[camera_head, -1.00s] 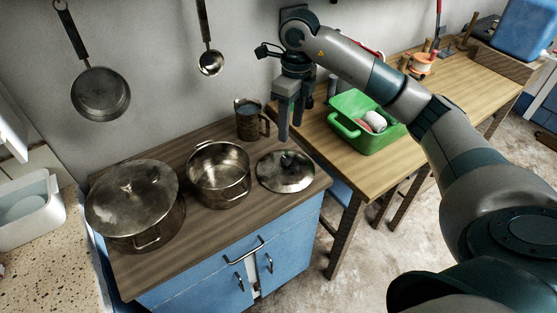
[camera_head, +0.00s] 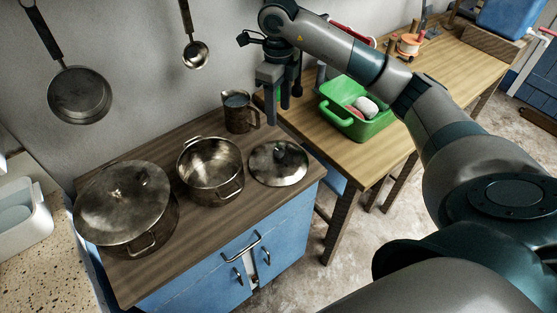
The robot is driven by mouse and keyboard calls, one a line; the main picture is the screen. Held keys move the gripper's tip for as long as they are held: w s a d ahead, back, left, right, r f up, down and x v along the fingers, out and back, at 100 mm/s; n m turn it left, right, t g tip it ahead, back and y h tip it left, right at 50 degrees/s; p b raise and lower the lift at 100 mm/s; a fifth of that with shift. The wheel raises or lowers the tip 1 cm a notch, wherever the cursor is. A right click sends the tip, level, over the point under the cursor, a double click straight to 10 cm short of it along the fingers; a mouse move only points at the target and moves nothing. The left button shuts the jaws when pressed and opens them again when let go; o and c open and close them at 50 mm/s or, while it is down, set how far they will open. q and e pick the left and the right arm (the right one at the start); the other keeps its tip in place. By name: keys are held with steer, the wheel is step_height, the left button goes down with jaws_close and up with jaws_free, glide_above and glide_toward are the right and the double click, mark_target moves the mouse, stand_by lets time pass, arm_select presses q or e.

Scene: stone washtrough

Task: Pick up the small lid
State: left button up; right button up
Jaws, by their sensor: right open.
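The small lid (camera_head: 279,165) is a round metal lid with a dark knob. It lies flat on the right end of the wooden counter top, beside an open pot (camera_head: 210,172). My right gripper (camera_head: 277,108) points down with its fingers apart and empty. In the picture its fingertips are above the lid, and they are apart from its knob. The exact height over the lid is hard to tell. My left gripper is not in view.
A large lidded pot (camera_head: 124,205) stands at the counter's left, and a metal jug (camera_head: 239,113) stands behind the lid. A green basin (camera_head: 353,124) sits on the wooden table to the right. A pan (camera_head: 79,95) and a ladle (camera_head: 196,53) hang on the wall.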

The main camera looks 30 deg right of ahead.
steer(key=p, duration=0.4)
glide_above(279, 151)
step_height(279, 151, down, 9)
steer(key=shift+s+a+f, duration=0.1)
steer(key=shift+f, duration=0.7)
step_height(279, 151, down, 2)
steer(key=shift+p, duration=1.05)
step_height(279, 151, down, 2)
steer(key=shift+f+p, duration=0.1)
steer(key=shift+p, duration=0.35)
steer(key=shift+f, duration=0.5)
jaws_close()
